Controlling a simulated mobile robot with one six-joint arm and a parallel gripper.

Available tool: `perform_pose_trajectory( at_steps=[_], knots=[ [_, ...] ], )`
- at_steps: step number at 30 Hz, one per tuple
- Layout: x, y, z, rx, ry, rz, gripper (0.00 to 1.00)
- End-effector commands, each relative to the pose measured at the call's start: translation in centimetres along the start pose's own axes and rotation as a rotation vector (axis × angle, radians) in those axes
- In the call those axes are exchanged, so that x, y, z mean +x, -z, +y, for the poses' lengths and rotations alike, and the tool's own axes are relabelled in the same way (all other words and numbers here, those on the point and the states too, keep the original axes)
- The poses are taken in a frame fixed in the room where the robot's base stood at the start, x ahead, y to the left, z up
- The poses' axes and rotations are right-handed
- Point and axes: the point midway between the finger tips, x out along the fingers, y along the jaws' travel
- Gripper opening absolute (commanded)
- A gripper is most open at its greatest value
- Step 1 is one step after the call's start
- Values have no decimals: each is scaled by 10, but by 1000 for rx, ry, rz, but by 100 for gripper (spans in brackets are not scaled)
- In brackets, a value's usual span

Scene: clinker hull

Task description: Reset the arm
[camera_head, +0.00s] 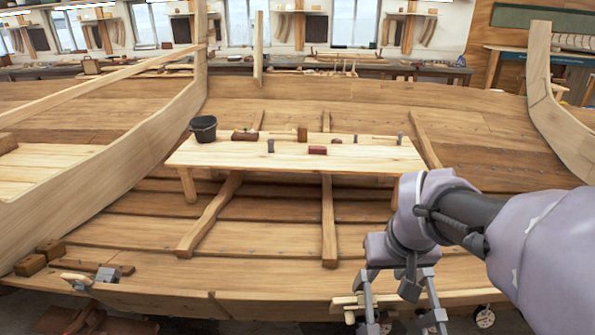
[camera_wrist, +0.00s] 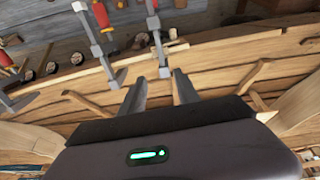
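My arm reaches in from the right edge of the head view, bent at the wrist. My gripper (camera_head: 403,320) hangs fingers-down at the near edge of the plank hull (camera_head: 270,285), low in the picture. The fingers stand apart with nothing seen between them. The wrist view also shows my gripper (camera_wrist: 160,82) open and empty, its two dark fingers pointing at planking and metal clamps (camera_wrist: 102,50) with red handles. Whether the fingers touch the hull cannot be told.
A plank table (camera_head: 290,155) inside the hull bears a black bucket (camera_head: 203,128), a dark red block (camera_head: 317,150) and several small items. Tall curved timbers rise at the left and right (camera_head: 543,90). A tool and wooden blocks (camera_head: 30,264) lie at the near left edge.

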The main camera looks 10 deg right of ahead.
Motion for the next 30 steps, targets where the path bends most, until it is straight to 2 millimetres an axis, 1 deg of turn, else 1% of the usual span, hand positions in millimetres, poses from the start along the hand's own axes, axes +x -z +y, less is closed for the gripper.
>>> perform_pose_trajectory(
  at_steps=[6,8,10,11,12,14,15,18,21,30],
  knots=[
    [1,0,0,0,0,1,38],
    [1,-4,-5,5,7,7,38],
    [0,-27,-30,37,46,33,38],
    [0,-42,-44,58,73,48,38],
    [0,-66,-64,92,116,62,38],
    [0,-101,-89,139,180,75,38],
    [1,-121,-101,168,220,78,38],
    [1,-155,-120,215,288,74,38],
    [-3,-163,-125,232,309,70,38],
    [-6,-161,-124,232,307,70,38]
  ],
)
